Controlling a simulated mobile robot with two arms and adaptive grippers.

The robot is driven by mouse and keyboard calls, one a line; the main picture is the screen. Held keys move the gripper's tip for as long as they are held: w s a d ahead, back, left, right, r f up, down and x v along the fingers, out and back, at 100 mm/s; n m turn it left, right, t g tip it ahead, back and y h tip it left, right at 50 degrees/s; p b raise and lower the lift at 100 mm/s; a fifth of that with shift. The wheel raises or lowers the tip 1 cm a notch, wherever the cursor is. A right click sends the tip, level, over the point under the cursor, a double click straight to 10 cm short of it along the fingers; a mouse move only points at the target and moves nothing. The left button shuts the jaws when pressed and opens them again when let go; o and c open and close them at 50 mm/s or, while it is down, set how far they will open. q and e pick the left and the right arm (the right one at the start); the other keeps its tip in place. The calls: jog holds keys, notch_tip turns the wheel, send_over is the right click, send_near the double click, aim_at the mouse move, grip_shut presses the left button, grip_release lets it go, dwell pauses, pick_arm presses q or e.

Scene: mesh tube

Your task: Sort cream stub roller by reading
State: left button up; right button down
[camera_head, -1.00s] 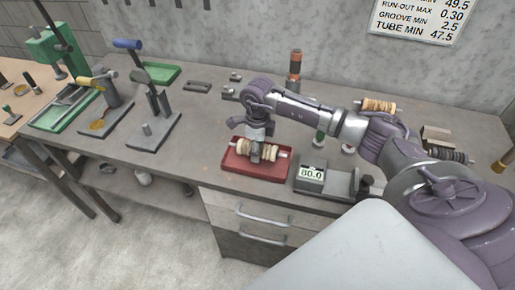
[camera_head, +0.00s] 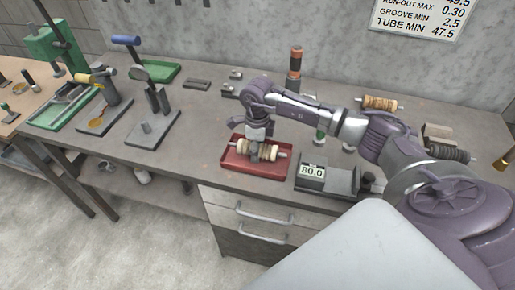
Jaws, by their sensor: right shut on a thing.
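A cream roller (camera_head: 243,147) with metal stub ends lies across the red tray (camera_head: 238,168) at the front middle of the bench. My right gripper (camera_head: 258,152) points down over the tray and is shut on this roller. I cannot tell if the roller touches the tray floor. A gauge (camera_head: 312,172) reading 80.0 stands just right of the red tray. A second cream-tan roller (camera_head: 379,103) lies at the back right. A wall sign (camera_head: 425,15) lists limits, including run-out max 0.30, groove min 2.5 and tube min 47.5. My left gripper is not in view.
A dark roller (camera_head: 447,152) lies at the right. Green trays (camera_head: 160,72) and lever tools on grey plates (camera_head: 150,131) stand at the left. An orange-and-dark post (camera_head: 295,62) stands behind my right arm. The bench between tools and red tray is clear.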

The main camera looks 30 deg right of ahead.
jog(key=shift+f+b, duration=0.6)
jog(key=shift+f, duration=0.1)
dwell(0.5)
jog(key=shift+c, duration=2)
grip_release()
notch_tip(320, 180, up, 12)
jog(key=shift+f, duration=0.1)
notch_tip(320, 180, up, 7)
jog(key=p, duration=0.4)
